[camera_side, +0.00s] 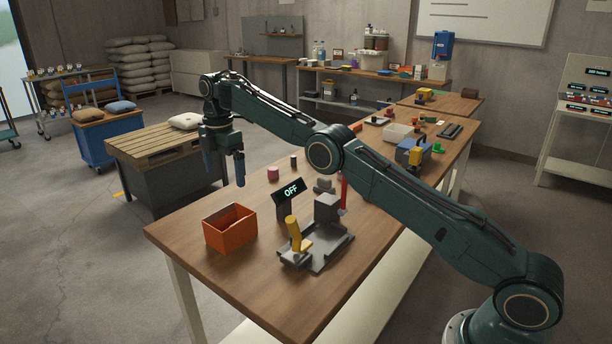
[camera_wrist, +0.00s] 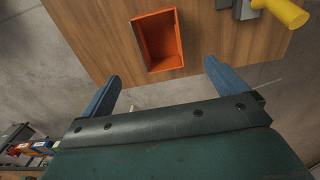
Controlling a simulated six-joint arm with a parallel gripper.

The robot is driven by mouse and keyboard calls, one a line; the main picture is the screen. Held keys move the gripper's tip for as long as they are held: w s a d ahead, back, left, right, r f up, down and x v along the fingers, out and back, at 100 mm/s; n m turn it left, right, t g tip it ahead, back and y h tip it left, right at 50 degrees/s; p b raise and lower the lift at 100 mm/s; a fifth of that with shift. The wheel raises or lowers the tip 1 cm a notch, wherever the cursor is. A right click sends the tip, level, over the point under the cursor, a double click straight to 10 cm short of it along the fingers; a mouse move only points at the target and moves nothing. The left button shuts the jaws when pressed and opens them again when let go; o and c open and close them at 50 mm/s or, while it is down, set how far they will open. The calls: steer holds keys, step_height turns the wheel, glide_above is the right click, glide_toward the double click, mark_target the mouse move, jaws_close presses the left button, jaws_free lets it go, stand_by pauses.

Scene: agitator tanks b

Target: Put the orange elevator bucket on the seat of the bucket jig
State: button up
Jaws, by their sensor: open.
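The orange elevator bucket (camera_side: 228,238) stands open side up near the left corner of the wooden table, and its inside is empty. It also shows in the wrist view (camera_wrist: 160,38), ahead of and roughly between the fingers. The bucket jig (camera_side: 318,258) is a grey base to the right of the bucket, with a yellow handle (camera_side: 295,236) and a grey block (camera_side: 327,207). My gripper (camera_side: 224,170) is open and empty, blue fingers pointing down, above and apart from the bucket. The fingers also show in the wrist view (camera_wrist: 161,73).
A dark sign reading OFF (camera_side: 290,190) stands behind the jig, and a red post (camera_side: 344,193) rises beside the block. A pink cylinder (camera_side: 273,174) and a small dark cylinder (camera_side: 294,161) stand farther back. Bare tabletop lies in front of the bucket.

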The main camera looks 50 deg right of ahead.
steer(key=s+r+m+t, duration=0.1)
steer(key=s+r+m, duration=0.4)
steer(key=r, duration=0.7)
steer(key=s+r+m+t, duration=0.2)
steer(key=s+r+m, duration=0.3)
steer(key=s, duration=0.9)
steer(key=s+f+m+t, duration=0.1)
steer(key=s+f+m, duration=0.2)
steer(key=s, duration=1)
steer(key=s+f+m+t, duration=0.1)
steer(key=s+f+m, duration=0.3)
steer(key=s, duration=1)
steer(key=shift+s+d+f+m+t, duration=0.2)
steer(key=shift+d+f+m+t, duration=0.15)
steer(key=shift+f, duration=0.2)
steer(key=shift+s+f, duration=0.4)
steer(key=shift+f, duration=0.05)
steer(key=shift+c, duration=0.5)
steer(key=c, duration=1.3)
steer(key=shift+c, duration=0.2)
steer(key=shift+w+r, duration=0.1)
